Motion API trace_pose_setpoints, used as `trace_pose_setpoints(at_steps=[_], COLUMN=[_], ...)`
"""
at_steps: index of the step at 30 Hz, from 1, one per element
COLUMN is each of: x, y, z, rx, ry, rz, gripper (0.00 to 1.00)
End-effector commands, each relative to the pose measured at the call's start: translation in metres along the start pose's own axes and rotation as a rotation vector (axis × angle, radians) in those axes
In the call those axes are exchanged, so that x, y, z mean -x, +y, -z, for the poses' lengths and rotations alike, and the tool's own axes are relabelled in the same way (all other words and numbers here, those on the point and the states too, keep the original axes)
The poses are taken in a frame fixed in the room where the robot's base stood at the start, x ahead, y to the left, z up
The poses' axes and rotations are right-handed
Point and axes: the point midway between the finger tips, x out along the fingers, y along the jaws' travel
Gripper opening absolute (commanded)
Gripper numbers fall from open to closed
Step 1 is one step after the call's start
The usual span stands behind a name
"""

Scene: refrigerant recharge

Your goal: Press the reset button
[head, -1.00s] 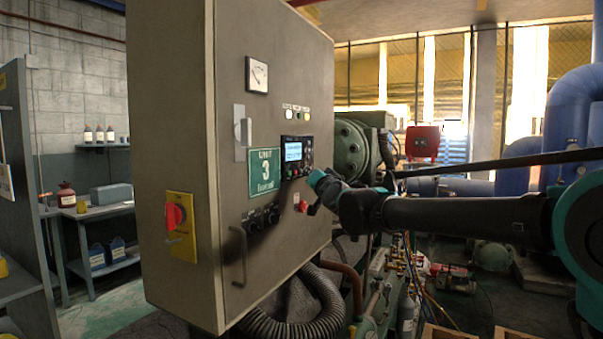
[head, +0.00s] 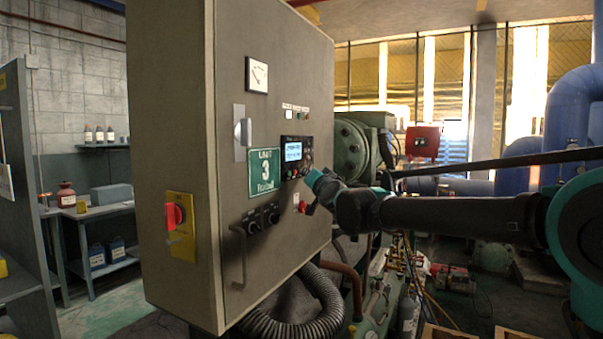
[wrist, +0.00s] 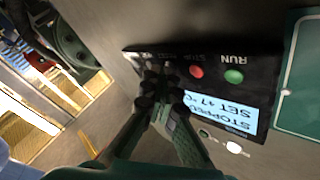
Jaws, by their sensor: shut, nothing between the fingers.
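The control unit (head: 293,157) is on the cabinet door. In the wrist view it shows a lit display (wrist: 222,108), which appears to read STOPPED with a SET line. A green RUN button (wrist: 234,76) and a red STOP button (wrist: 197,72) sit beside the display. Further labels along that row are small, and my fingers cover the part beyond STOP. I cannot make out the reset button. My gripper (wrist: 158,78) is shut and empty, its tips at or very near the panel face beside STOP. In the head view my gripper (head: 311,180) is at the panel's lower right.
A red knob (head: 302,207) is just below the unit, close to my gripper. Two dark knobs (head: 263,217), a door handle (head: 239,256) and a green Unit 3 sign (head: 263,171) are further left. Small lamps (head: 298,115) sit above. Machinery and pipes stand behind my arm.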

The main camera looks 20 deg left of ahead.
Motion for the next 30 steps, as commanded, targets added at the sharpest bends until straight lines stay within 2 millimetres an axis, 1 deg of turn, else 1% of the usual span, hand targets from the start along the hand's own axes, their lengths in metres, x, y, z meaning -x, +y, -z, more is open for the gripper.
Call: trace_pose_setpoints(at_steps=[11,22,30], x=[0.0,0.01,0.01], y=[0.0,0.008,0.008], z=[0.0,0.007,0.007], rx=[0.0,0.0,0.0], ry=[-0.001,-0.001,-0.001], rz=[0.0,0.0,0.0], gripper=[0.0,0.0,0.0])
